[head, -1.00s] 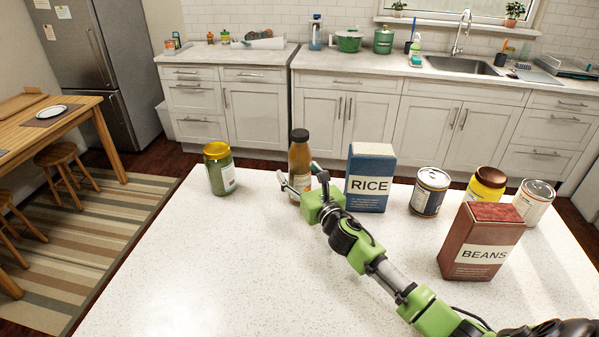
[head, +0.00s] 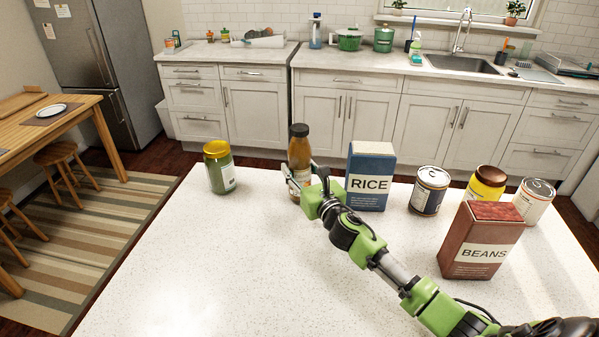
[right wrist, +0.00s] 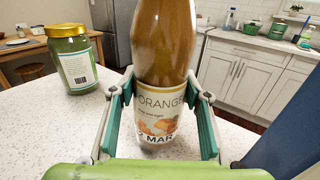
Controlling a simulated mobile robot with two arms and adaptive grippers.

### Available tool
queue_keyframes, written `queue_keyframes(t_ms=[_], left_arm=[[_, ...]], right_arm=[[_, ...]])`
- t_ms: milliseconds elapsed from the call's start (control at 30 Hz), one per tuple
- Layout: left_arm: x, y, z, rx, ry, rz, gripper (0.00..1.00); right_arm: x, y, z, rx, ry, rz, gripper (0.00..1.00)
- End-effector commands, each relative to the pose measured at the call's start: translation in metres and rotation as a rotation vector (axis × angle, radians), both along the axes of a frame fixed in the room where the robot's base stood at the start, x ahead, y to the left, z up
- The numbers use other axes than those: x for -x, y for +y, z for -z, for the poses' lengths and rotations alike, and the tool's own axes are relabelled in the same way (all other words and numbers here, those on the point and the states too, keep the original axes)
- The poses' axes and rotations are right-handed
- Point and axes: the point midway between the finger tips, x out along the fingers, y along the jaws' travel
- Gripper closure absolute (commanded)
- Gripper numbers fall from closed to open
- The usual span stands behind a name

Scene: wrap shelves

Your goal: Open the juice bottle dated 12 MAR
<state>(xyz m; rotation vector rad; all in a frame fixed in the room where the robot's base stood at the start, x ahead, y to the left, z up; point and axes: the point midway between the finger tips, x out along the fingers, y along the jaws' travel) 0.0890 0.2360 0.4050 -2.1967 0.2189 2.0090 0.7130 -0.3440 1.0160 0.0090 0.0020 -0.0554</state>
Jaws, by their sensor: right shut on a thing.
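The juice bottle (head: 299,155), amber-orange with a dark cap, stands upright near the far edge of the white counter. In the right wrist view the bottle (right wrist: 165,45) fills the middle. Its label reads ORANGE, with "MAR" below; the characters before "MAR" are partly hidden, so I cannot read the full date. My right gripper (head: 301,181) is shut on the bottle's label-height body, one finger on each side. The cap is out of frame in the right wrist view but shows in the head view. My left gripper is not in view.
A green jar with a yellow lid (head: 219,167) stands left of the bottle. The blue RICE box (head: 370,178) is close on its right. Farther right are a dark can (head: 430,191), a brown-lidded jar (head: 486,186), a white can (head: 534,201) and the BEANS box (head: 480,241). The counter's front left is clear.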

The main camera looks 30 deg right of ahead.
Motion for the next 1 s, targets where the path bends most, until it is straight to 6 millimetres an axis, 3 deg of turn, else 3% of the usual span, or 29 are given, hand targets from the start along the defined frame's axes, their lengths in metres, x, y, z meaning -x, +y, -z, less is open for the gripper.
queue_keyframes(t_ms=[133, 533, 1000], left_arm=[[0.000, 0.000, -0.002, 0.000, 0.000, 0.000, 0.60], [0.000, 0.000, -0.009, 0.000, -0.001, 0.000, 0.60], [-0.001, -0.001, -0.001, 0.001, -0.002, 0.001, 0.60]], right_arm=[[-0.001, -0.001, -0.025, 0.008, -0.011, -0.002, 1.00], [0.040, 0.033, -0.085, 0.004, -0.009, -0.004, 1.00], [0.095, 0.077, -0.113, 0.001, -0.008, -0.003, 1.00]])
